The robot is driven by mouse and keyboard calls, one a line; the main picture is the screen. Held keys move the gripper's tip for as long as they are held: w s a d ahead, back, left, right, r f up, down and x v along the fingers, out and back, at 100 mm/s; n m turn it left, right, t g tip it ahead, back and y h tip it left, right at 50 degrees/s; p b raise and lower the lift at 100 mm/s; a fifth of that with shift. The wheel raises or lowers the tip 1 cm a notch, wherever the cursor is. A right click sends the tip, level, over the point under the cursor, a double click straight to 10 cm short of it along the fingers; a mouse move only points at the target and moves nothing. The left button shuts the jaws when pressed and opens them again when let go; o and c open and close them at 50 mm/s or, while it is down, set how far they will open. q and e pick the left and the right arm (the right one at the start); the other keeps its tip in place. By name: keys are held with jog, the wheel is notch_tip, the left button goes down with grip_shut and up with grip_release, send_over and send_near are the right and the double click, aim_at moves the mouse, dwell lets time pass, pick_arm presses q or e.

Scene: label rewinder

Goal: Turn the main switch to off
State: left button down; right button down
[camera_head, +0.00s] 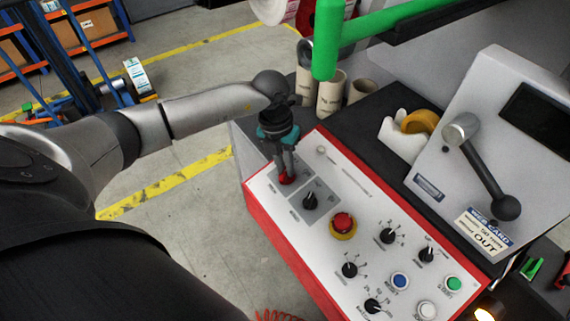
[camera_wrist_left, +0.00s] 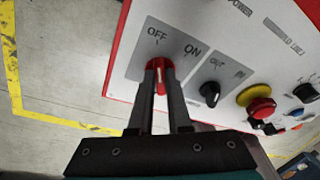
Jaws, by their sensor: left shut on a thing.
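The main switch is a red knob (camera_head: 287,179) at the far left end of the white control panel (camera_head: 362,205). In the left wrist view the red switch (camera_wrist_left: 160,78) sits on a grey plate marked OFF and ON. My left gripper (camera_head: 286,174) points down onto it, with its fingers (camera_wrist_left: 162,82) closed on either side of the knob. The knob's pointer stands between the OFF and ON marks, though its exact angle is partly hidden by the fingers. My right gripper does not show.
A black selector knob (camera_head: 310,201) is close beside the switch. A red emergency stop (camera_head: 343,223) and several knobs and buttons lie farther along the panel. Cardboard cores (camera_head: 331,92) and a green bar (camera_head: 326,50) stand behind. Open floor lies left of the panel.

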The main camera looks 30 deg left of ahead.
pick_arm(q)
jog(key=c, duration=0.9)
grip_release()
jog(key=shift+o, duration=0.2)
notch_tip(320, 180, up, 15)
jog(key=a+p, duration=0.1)
jog(key=a, duration=0.1)
jog(key=shift+s, duration=0.15)
